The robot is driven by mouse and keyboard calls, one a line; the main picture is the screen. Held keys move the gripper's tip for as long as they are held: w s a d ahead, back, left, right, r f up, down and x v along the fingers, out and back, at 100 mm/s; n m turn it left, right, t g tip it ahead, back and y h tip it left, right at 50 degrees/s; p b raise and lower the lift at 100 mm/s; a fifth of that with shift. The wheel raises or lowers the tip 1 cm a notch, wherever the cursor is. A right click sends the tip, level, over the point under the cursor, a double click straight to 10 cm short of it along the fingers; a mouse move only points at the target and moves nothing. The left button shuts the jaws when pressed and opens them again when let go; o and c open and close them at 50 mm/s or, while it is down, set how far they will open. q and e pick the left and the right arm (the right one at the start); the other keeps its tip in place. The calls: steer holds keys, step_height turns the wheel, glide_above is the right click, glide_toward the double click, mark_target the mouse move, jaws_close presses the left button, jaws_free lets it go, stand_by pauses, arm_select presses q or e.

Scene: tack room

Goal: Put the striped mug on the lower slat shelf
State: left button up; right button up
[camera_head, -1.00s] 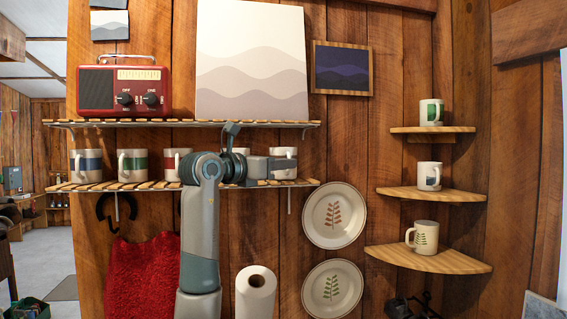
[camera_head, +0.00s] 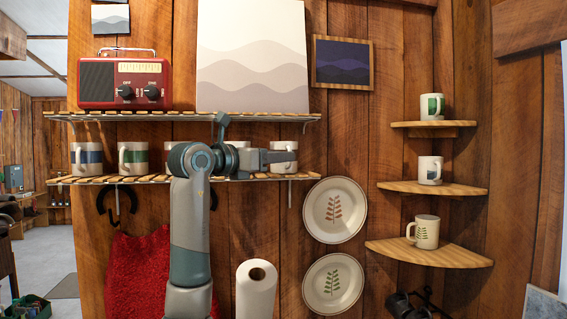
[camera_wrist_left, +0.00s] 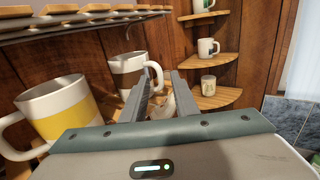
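Several white mugs with coloured bands stand in a row on the lower slat shelf (camera_head: 75,181); I cannot tell which one the task means. A blue-banded mug (camera_head: 87,158) and a green-banded mug (camera_head: 133,158) are at the left. A white mug (camera_head: 284,146) is at the right end, its band mostly hidden by my left gripper (camera_head: 288,157). In the left wrist view this mug (camera_wrist_left: 125,67) is beside the left finger, its handle close to the gap between the fingers (camera_wrist_left: 163,80). The left gripper looks open. A yellow-banded mug (camera_wrist_left: 62,112) is nearer. My right gripper is out of view.
The upper slat shelf (camera_head: 185,116) with a red radio (camera_head: 124,80) is close above. Wooden corner shelves (camera_head: 428,254) at the right carry mugs. Two plates (camera_head: 334,210) hang below the shelf's right end. A paper roll (camera_head: 256,290) stands low.

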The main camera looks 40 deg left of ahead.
arm_select(q)
steer(key=s+a+b, duration=0.1)
steer(key=s+b, duration=0.4)
steer(key=s, duration=0.4)
steer(key=shift+s, duration=0.3)
stand_by(0.3)
